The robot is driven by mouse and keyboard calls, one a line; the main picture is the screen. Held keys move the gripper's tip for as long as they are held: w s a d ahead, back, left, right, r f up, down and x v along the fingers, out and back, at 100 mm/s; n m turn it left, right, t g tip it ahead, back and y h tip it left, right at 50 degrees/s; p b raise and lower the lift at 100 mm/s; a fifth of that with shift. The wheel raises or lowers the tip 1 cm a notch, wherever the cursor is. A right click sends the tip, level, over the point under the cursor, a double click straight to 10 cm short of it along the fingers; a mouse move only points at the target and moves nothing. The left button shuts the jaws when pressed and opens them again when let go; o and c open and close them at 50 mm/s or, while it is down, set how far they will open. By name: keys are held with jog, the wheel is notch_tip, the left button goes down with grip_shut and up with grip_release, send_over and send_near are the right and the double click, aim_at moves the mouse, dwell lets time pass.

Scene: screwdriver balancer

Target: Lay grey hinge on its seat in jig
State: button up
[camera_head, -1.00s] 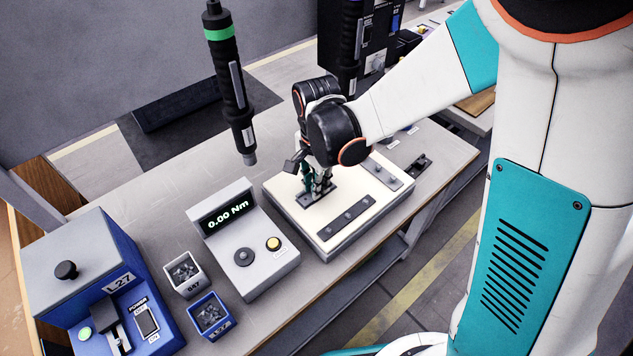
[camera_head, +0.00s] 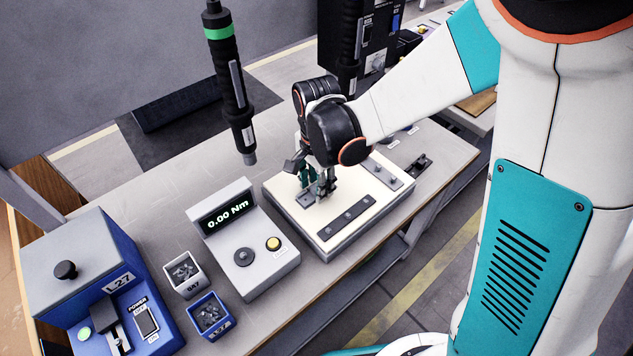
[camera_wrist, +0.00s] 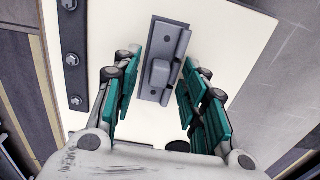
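The grey hinge (camera_head: 307,200) lies on the cream top of the jig (camera_head: 337,240). In the wrist view the hinge (camera_wrist: 154,38) shows as a grey plate with a hole, a raised block and a ridge along its right side. My gripper (camera_head: 316,184) is low over the jig, with its fingers on either side of the hinge. In the wrist view my gripper (camera_wrist: 160,92) is open, with gaps between the green finger pads and the hinge. The seat under the hinge is hidden, so its exact fit cannot be told.
A dark strip with screws (camera_head: 346,220) and a grey plate (camera_head: 387,173) lie on the jig. A torque meter (camera_head: 243,240) stands left of it, with a hanging screwdriver (camera_head: 230,80) above. Two small bins (camera_head: 210,316) and a blue box (camera_head: 100,275) stand further left.

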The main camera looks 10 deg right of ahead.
jog(key=shift+r, duration=3.8)
